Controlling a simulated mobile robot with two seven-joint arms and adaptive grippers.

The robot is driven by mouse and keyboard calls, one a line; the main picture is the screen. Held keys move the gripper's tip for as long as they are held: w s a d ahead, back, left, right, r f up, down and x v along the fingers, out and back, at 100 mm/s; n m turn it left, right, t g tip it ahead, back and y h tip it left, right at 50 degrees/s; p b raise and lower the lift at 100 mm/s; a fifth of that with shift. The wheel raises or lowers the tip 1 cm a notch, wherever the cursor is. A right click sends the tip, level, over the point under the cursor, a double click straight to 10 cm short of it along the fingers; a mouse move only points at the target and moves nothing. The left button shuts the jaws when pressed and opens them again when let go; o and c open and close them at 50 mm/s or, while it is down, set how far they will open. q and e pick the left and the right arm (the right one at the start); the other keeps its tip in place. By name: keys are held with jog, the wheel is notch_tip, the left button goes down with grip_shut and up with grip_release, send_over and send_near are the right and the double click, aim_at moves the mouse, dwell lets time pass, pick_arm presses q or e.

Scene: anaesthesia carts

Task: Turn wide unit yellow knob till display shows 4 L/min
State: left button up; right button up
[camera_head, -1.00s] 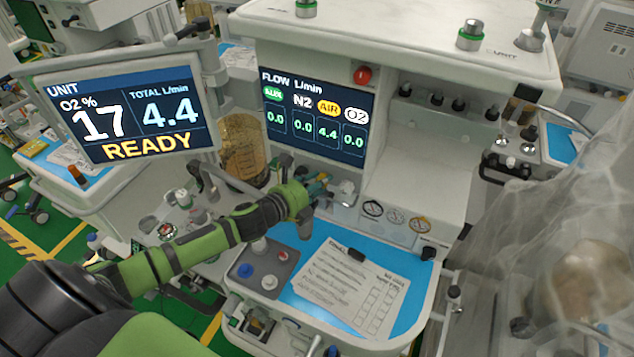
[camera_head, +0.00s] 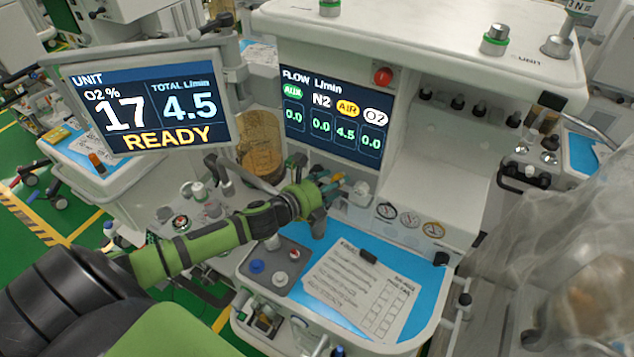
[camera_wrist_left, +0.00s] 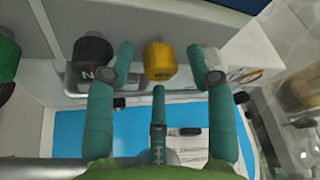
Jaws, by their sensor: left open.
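The yellow knob (camera_wrist_left: 160,61) sits on the unit's front panel in the left wrist view. My left gripper (camera_wrist_left: 160,62) is open, with one teal finger on each side of the knob and a third finger below it. I cannot tell whether the fingers touch it. In the head view my left gripper (camera_head: 325,188) is at the knob row under the flow display (camera_head: 335,117), and mostly hides the knob. That display reads 4.5 under AIR and 0.0 in the other columns. The left screen (camera_head: 150,105) reads total 4.5 L/min and READY. My right gripper is not in view.
A black knob (camera_wrist_left: 92,58) stands just left of the yellow one, a green knob (camera_wrist_left: 8,58) farther left, and a white knob (camera_wrist_left: 216,57) to the right. Below are a blue work surface (camera_head: 415,300), a paper form (camera_head: 358,290) and a grey tray (camera_head: 292,265).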

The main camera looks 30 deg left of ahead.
pick_arm(q)
jog(key=v, duration=1.1)
jog(key=shift+s, duration=0.15)
jog(key=shift+d, duration=0.1)
